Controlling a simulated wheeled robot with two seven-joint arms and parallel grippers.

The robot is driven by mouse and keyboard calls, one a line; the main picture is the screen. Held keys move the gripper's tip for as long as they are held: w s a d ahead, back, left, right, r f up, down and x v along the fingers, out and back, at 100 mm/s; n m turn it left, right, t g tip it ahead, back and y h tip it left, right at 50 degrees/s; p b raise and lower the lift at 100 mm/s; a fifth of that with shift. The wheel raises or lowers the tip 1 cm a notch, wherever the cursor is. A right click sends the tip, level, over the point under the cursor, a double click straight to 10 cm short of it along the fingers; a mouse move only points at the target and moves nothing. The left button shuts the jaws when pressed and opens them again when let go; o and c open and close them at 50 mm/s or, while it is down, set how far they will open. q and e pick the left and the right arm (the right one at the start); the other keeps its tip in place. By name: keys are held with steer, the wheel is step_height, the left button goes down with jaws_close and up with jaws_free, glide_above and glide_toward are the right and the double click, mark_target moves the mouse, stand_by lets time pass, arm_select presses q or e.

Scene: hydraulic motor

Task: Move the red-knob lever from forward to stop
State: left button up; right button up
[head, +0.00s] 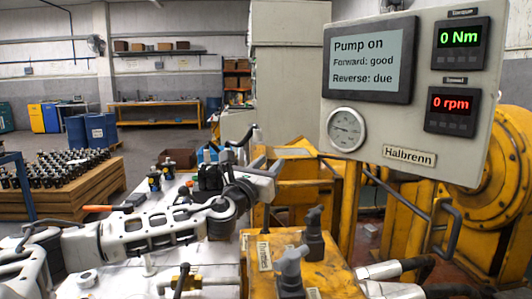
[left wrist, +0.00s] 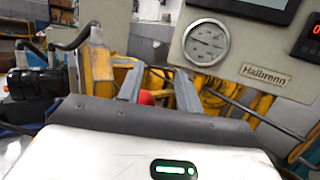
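The red knob (left wrist: 147,98) of the lever shows in the left wrist view between the two fingers of my left gripper (left wrist: 160,74). Its lower part is hidden behind the gripper body, and the lever's shaft does not show. In the head view my left gripper (head: 270,166) is in front of the yellow machine frame, and I cannot make out the red knob there. My right gripper is not in view.
The control panel (head: 397,180) stands at the right with a gauge (head: 346,129). Its screen (head: 368,60) reads "Pump on, Forward: good, Reverse: due"; displays read 0 Nm and 0 rpm. A yellow block (head: 330,274) with grey valve handles (head: 291,265) is in front. Black hoses curve near the gripper.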

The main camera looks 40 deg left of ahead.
arm_select(q)
steer(key=s+d+r, duration=0.3)
steer(key=s+d, duration=0.2)
steer(key=s, duration=0.2)
steer(key=shift+d+r, duration=0.25)
steer(key=shift+r, duration=0.15)
